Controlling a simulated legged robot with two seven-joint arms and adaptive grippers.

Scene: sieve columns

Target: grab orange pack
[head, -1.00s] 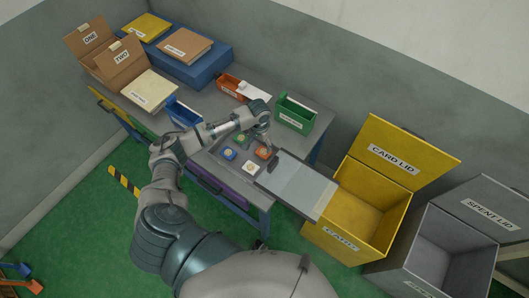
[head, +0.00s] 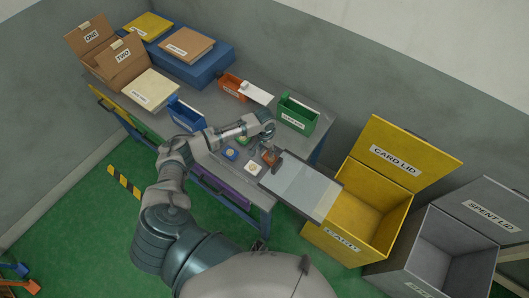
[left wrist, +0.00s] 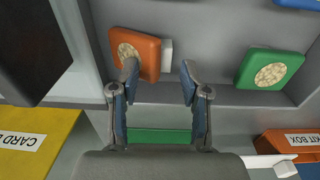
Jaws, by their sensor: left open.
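The orange pack (head: 268,158) is a small square block with a round tan disc on top, on the grey table beside the flat grey panel. My left gripper (head: 273,147) is above it and partly hides it. In the left wrist view the orange pack (left wrist: 142,50) is at upper left, and the left finger overlaps its lower edge. The gripper (left wrist: 159,72) is open, with nothing between its fingers; I cannot tell whether a finger touches the pack. My right gripper is not in view.
Blue (head: 230,153), white (head: 253,168) and green (left wrist: 269,69) packs are close by. The flat grey panel (head: 302,186) overhangs the table edge. Green (head: 297,114), orange (head: 232,87) and blue (head: 186,113) bins stand behind. A yellow box (head: 366,205) is at right.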

